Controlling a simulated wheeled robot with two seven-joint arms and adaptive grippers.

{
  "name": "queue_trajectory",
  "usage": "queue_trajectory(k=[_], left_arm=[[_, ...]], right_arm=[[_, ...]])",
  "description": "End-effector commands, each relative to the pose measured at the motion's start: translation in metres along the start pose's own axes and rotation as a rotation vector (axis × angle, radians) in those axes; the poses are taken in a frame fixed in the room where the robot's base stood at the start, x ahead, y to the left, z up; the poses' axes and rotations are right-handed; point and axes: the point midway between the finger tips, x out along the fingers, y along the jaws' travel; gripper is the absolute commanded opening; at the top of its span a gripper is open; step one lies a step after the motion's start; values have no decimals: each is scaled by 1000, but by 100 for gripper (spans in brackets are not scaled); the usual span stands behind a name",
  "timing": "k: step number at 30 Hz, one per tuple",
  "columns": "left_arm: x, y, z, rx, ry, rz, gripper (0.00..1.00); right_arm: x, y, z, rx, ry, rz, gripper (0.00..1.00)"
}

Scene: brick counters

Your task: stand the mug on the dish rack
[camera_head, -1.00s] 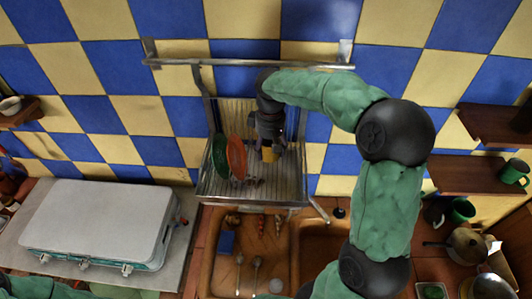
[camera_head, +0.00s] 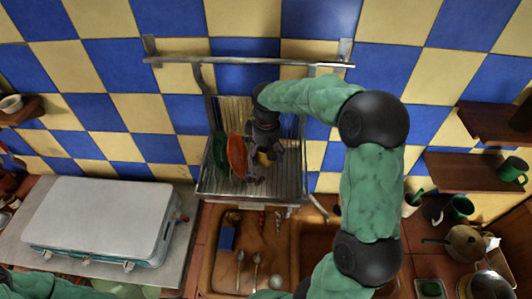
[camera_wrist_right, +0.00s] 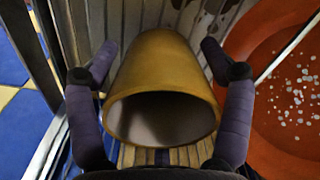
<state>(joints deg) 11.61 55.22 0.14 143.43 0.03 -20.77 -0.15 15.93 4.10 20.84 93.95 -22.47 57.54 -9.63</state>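The mug is ochre yellow. It is in the dish rack (camera_head: 290,180), right of the orange plate (camera_head: 237,155), and a small part of the mug (camera_head: 264,159) shows past my gripper in the head view. In the right wrist view the mug (camera_wrist_right: 160,85) has its dark mouth toward the camera, with rack slats behind. My right gripper (camera_head: 264,165) is over it, one finger on each side. The fingers (camera_wrist_right: 158,45) look open, with narrow gaps to the mug's wall. My left gripper is not in view.
A green plate (camera_head: 220,154) stands left of the orange plate (camera_wrist_right: 275,80). A wall rail (camera_head: 250,62) runs above the rack. The sink (camera_head: 265,225) below holds a blue sponge (camera_head: 227,239) and spoons. A white-lidded case (camera_head: 100,217) sits at left, shelves (camera_head: 470,172) at right.

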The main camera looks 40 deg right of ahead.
Motion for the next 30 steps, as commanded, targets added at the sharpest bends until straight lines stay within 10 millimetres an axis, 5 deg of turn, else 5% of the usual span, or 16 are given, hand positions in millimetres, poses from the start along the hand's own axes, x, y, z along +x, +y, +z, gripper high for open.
queue_trajectory(k=[14,30], left_arm=[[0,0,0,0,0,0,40],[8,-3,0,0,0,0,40]], right_arm=[[-6,0,0,0,1,1,93],[-100,0,-1,-1,2,1,93]])
